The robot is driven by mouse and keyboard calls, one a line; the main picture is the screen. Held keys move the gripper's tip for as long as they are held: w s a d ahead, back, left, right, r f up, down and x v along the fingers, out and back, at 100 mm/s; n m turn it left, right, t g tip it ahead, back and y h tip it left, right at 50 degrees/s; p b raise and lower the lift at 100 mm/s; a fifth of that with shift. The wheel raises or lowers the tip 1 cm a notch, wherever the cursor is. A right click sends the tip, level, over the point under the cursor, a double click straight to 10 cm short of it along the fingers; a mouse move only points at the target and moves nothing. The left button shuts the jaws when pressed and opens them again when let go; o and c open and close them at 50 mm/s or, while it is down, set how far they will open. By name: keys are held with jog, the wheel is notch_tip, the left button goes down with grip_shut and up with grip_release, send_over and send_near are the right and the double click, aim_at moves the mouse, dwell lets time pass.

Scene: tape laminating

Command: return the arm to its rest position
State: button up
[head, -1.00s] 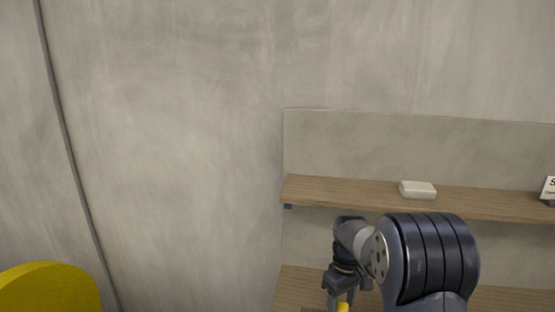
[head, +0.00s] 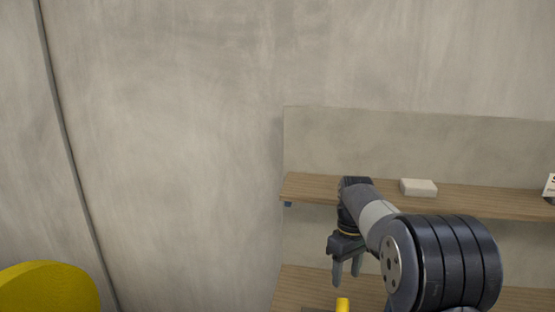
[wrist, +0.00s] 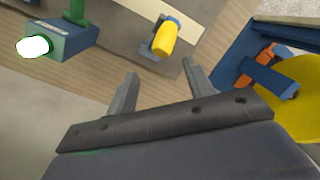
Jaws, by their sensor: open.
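My gripper (head: 347,275) hangs from my arm in front of the shelf unit in the head view, its fingers pointing down and apart. In the wrist view its two fingers (wrist: 160,85) are spread with nothing between them. A yellow rounded piece (head: 342,304) shows below the fingers at the bottom edge of the head view, apart from them. In the wrist view this yellow piece (wrist: 164,38) is on a flat grey plate, beyond the fingertips.
A wooden shelf (head: 470,198) holds a white block (head: 418,187), close to my arm. A lower wooden surface (head: 300,287) lies beneath. The wrist view shows a blue-grey device (wrist: 68,42) and a blue-and-orange part (wrist: 262,75). A yellow round object (head: 48,288) stands lower left.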

jog(key=f, duration=0.2)
jog(key=s+f+p, duration=0.1)
jog(key=f, duration=0.5)
jog(key=shift+s+a+f, duration=0.1)
jog(key=shift+s+a, duration=0.05)
jog(key=shift+s, duration=0.05)
jog(key=s+f, duration=0.1)
jog(key=s+b, duration=0.1)
jog(key=s+f+b, duration=0.1)
jog(key=shift+s+a+f, duration=0.35)
jog(key=shift+s, duration=0.05)
jog(key=shift+s+a+f, duration=0.15)
jog(key=shift+s+f, duration=0.15)
jog(key=shift+s, duration=0.3)
jog(key=shift+r, duration=0.1)
